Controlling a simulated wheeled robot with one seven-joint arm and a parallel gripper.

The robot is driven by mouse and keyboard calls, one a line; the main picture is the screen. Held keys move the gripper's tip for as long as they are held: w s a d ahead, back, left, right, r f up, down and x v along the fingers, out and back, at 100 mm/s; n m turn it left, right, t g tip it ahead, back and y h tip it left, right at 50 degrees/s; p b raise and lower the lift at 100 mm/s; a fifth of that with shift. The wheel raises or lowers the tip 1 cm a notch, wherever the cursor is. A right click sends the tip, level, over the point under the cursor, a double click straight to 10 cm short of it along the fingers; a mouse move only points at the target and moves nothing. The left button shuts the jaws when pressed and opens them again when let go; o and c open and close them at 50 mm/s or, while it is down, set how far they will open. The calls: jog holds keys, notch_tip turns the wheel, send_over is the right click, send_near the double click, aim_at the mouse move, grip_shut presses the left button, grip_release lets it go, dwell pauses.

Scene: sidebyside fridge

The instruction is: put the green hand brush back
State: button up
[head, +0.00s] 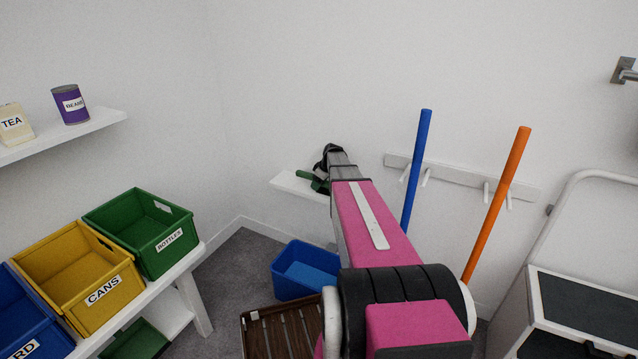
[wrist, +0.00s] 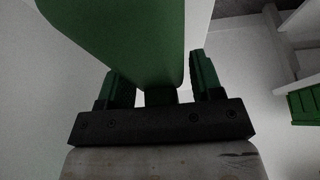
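In the head view, my gripper (head: 329,156) is at the far end of my pink arm, over a small white wall shelf. A green object that looks like the hand brush (head: 311,178) lies at the gripper, above or on that shelf, partly covered by it. In the wrist view, the green brush (wrist: 125,35) fills the top centre, its narrower end reaching down between the fingers. My gripper (wrist: 162,82) has its two fingers apart on either side, with slim light gaps showing. Contact with the brush is not clear.
The small wall shelf (head: 287,184) is at the corner. A blue bin (head: 300,284) and a brown slatted crate (head: 252,340) are below. Blue (head: 416,165) and orange (head: 497,200) poles stand by a peg rail. Labelled bins, including a green one (head: 141,262), line the left.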

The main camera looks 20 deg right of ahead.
jog(key=shift+o, duration=0.3)
jog(key=v, duration=1)
jog(key=shift+a+r, duration=0.1)
jog(key=shift+r, duration=0.2)
jog(key=shift+s+a, duration=0.15)
jog(key=s+a+f+m+g+h, duration=0.1)
jog(key=s+a+f+m, duration=0.2)
jog(key=s+a, duration=0.3)
jog(key=s+a+f+m+g+h, duration=0.1)
jog(key=s+a+f+m, duration=0.2)
jog(key=s, duration=1)
jog(key=s+a+f+m+g+h, duration=0.1)
jog(key=s+a+f+m, duration=0.2)
jog(key=s+a, duration=0.6)
jog(key=shift+s+a, duration=0.3)
jog(key=shift+s, duration=0.5)
